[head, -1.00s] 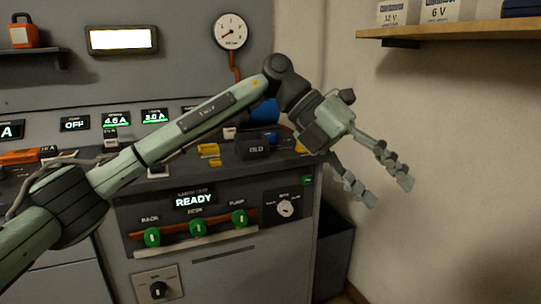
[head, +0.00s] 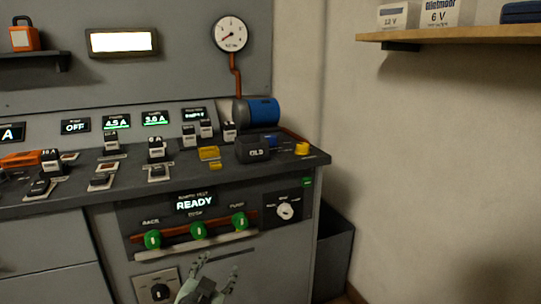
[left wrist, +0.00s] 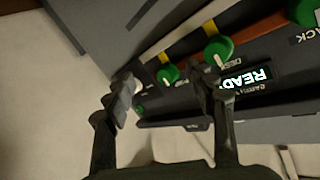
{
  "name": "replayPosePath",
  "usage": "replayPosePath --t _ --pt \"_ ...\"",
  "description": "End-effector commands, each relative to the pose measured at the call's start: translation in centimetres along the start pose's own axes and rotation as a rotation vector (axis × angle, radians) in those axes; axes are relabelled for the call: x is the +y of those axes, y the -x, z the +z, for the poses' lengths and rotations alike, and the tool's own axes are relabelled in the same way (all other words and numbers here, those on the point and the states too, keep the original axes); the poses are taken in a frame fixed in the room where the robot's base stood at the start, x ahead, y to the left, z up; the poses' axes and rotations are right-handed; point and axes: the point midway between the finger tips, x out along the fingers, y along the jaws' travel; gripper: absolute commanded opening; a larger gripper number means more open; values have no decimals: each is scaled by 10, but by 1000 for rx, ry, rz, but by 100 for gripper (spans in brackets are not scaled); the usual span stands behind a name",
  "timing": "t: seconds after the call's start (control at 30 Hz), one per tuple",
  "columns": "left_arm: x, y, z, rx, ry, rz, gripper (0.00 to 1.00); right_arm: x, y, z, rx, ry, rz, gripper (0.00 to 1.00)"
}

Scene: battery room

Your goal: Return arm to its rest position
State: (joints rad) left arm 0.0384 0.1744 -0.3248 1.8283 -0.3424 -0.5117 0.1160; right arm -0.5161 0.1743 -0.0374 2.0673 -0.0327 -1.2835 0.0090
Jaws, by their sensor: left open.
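My left gripper (head: 212,270) shows at the bottom of the head view, low in front of the grey console's front face. In the left wrist view its two dark fingers (left wrist: 165,90) are spread apart with nothing between them. Beyond them are the console's green knobs (left wrist: 218,50) and the READY display (left wrist: 248,82), which show upside down there. Most of my left arm is out of the head view. My right gripper is not in view.
The console (head: 90,205) carries several switches, a black box marked OLD (head: 253,150) and a blue cylinder (head: 262,110). A wooden shelf (head: 450,33) with boxes is at the upper right. A dark bin (head: 332,255) stands beside the console. The right wall side is clear.

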Motion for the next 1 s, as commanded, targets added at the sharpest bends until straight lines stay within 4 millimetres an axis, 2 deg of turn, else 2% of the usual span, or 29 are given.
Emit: replayPosePath --t 0.03,0.1,0.17,0.2,0.27,0.3,0.43,0.5,0.6,0.7,1.0 --pt "0 14 38 -100 29 1 56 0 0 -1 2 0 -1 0" --pt "0 36 88 -239 65 4 56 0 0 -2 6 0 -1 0" --pt "1 59 128 -356 92 10 56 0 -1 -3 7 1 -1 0" --pt "2 76 153 -434 111 15 56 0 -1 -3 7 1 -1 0" --pt "5 105 190 -550 137 25 56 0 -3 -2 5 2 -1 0" --pt "7 126 212 -625 152 33 56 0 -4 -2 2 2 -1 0" --pt "14 193 269 -846 195 62 56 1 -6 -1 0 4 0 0" --pt "18 225 290 -941 212 78 56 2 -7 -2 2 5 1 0" --pt "21 258 309 -1036 229 95 56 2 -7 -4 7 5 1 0" --pt "23 276 318 -1087 238 106 56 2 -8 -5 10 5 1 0" --pt "23 280 320 -1099 239 108 56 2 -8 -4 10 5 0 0"
